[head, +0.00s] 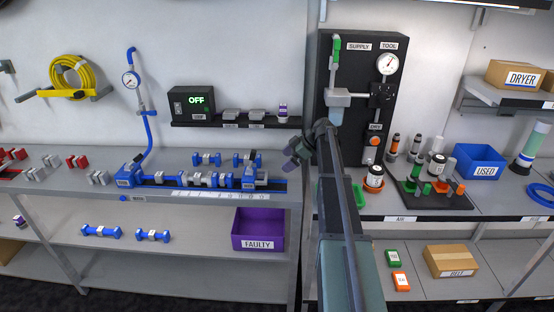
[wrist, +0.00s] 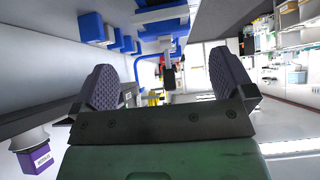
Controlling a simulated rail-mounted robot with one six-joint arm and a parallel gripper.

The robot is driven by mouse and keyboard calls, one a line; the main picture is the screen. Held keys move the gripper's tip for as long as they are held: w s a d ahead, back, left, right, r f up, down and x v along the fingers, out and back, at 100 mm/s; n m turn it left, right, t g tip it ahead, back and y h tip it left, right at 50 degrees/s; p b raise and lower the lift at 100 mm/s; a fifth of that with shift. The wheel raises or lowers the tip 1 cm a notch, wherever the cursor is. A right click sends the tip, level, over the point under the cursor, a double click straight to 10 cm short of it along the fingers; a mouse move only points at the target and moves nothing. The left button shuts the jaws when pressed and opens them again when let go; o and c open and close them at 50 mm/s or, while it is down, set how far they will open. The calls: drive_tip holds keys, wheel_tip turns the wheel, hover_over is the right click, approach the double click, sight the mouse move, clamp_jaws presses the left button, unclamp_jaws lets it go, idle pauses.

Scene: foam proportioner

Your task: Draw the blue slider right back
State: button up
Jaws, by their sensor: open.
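On the left bench in the head view, a blue rail (head: 212,184) runs left to right with a scale strip below its right part. A blue block (head: 249,178) sits at its right end and looks like the slider. Another blue block (head: 128,181) stands at the left end, joined to a gauge pipe. Grey and blue fittings (head: 196,179) lie between them. My gripper (head: 291,157) is above and right of the right block, apart from it. In the wrist view my gripper (wrist: 163,86) has its purple-grey pads wide apart with nothing held; blue parts (wrist: 92,28) appear beyond, upper left.
A black shelf (head: 222,123) with an OFF display box (head: 192,102) is behind the rail. A purple FAULTY bin (head: 258,229) is below the bench. The black supply panel (head: 358,95) stands right of my gripper, partly hidden by my arm.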

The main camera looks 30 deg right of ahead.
drive_tip(key=shift+s+d+r, duration=0.2)
drive_tip(key=shift+d+r, duration=0.1)
drive_tip(key=shift+r, duration=0.05)
wheel_tip(320, 180, up, 5)
drive_tip(key=g+h+p, duration=0.2)
drive_tip(key=p, duration=0.6)
hover_over(267, 176)
drive_tip(key=s+d, duration=0.2)
drive_tip(key=f+b, duration=0.4)
drive_tip(key=w+a+f+h+b, duration=0.1)
drive_tip(key=f+b, duration=0.3)
drive_tip(key=w+f+h+b, duration=0.1)
drive_tip(key=f+b, duration=0.3)
drive_tip(key=shift+a+f, duration=0.3)
drive_tip(key=shift+f, duration=0.1)
drive_tip(key=shift+r, duration=0.1)
